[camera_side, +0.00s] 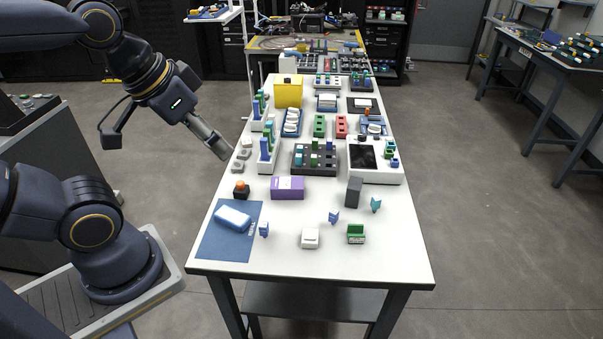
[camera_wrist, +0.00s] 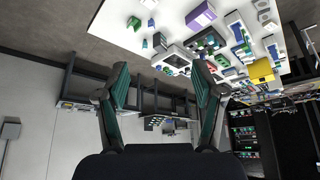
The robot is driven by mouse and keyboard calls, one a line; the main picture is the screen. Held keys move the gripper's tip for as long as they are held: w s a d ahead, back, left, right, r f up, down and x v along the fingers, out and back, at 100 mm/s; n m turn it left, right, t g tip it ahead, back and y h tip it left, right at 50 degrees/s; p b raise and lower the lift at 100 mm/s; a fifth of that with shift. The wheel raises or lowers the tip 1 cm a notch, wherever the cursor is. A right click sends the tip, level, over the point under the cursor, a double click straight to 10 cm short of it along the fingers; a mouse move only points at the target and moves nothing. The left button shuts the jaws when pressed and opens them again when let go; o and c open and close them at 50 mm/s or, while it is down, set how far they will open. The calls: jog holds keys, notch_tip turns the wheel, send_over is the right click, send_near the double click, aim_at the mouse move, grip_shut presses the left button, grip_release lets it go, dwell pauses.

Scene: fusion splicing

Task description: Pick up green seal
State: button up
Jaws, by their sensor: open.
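A small upright teal-green clip-shaped piece (camera_side: 376,205), which looks like the green seal, stands on the white table's front right, beside a dark block (camera_side: 354,191). A green slotted block (camera_side: 356,234) sits in front of it. Two similar blue pieces (camera_side: 264,229) (camera_side: 334,217) stand to its left. In the wrist view a small teal spot (camera_wrist: 144,44) appears to be the same piece. My gripper (camera_side: 228,155) is raised by the table's left edge, far from the seal. In the wrist view its two fingers (camera_wrist: 161,68) are apart with nothing between them.
A blue mat (camera_side: 213,245) with a blue-white pouch (camera_side: 233,216) lies front left. A purple box (camera_side: 287,188), a white piece (camera_side: 310,238) and an orange-topped button (camera_side: 241,190) stand nearby. A white device with a black screen (camera_side: 363,157) and several racks crowd the table behind.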

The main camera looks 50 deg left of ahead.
dwell(0.3)
notch_tip(320, 180, up, 4)
jog(key=w+m, duration=0.2)
jog(key=w, duration=0.1)
jog(key=m+g, duration=0.4)
jog(key=m, duration=0.2)
send_over(357, 231)
jog(key=a, duration=0.1)
notch_tip(357, 231, down, 16)
jog(key=shift+m+g, duration=0.3)
jog(key=shift+g, duration=0.5)
jog(key=f, duration=1.1)
jog(key=s+d+f, duration=0.1)
jog(key=f, duration=0.5)
jog(key=shift+s+f, duration=0.1)
jog(key=shift+f, duration=0.05)
jog(key=shift+d+f, duration=0.15)
jog(key=shift+f, duration=1.45)
jog(key=shift+d+f, duration=0.1)
jog(key=shift+f, duration=1.45)
